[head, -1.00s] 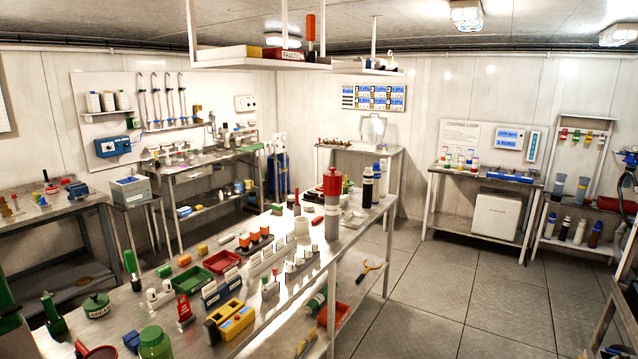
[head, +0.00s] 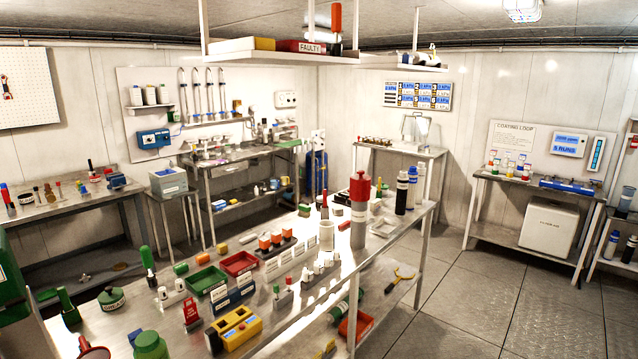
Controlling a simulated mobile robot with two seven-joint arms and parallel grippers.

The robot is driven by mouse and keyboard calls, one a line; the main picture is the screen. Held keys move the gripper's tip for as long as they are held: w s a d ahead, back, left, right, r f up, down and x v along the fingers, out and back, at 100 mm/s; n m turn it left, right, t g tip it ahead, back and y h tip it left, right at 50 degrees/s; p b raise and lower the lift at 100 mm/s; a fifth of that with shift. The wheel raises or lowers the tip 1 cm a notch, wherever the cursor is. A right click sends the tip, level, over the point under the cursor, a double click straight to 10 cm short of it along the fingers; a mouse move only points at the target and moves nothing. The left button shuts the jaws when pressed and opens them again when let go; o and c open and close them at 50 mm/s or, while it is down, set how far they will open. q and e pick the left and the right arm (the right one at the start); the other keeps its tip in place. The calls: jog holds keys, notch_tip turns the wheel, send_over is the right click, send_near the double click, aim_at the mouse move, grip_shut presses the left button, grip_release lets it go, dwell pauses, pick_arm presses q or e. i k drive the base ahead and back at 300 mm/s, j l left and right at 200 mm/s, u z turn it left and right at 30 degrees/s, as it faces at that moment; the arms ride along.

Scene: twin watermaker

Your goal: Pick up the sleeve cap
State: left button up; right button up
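I cannot tell for sure which item is the sleeve cap. A tall grey cylinder with a red top (head: 359,212) stands upright on the long metal bench (head: 290,325). A white cylinder (head: 326,235) stands just left of it. Small white capped pieces (head: 308,274) stand in a row nearer me, and more white pieces (head: 170,293) stand at the left of the bench. Neither of my grippers is in view.
A red tray (head: 239,263), a green tray (head: 207,279) and a yellow block (head: 240,328) crowd the bench. A loaded shelf (head: 282,47) hangs above. Dark bottles (head: 401,193) stand at the bench's far end. Open floor (head: 470,285) lies to the right.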

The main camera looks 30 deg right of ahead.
aim_at(360, 183)
jog(key=i+l+u, duration=0.1)
jog(key=l+u, duration=0.2)
jog(key=l, duration=0.2)
jog(key=l+u, duration=0.25)
jog(key=l, duration=0.3)
jog(key=l+u, duration=0.3)
jog(key=l, duration=1.3)
jog(key=k+l, duration=0.15)
jog(key=l, duration=0.4)
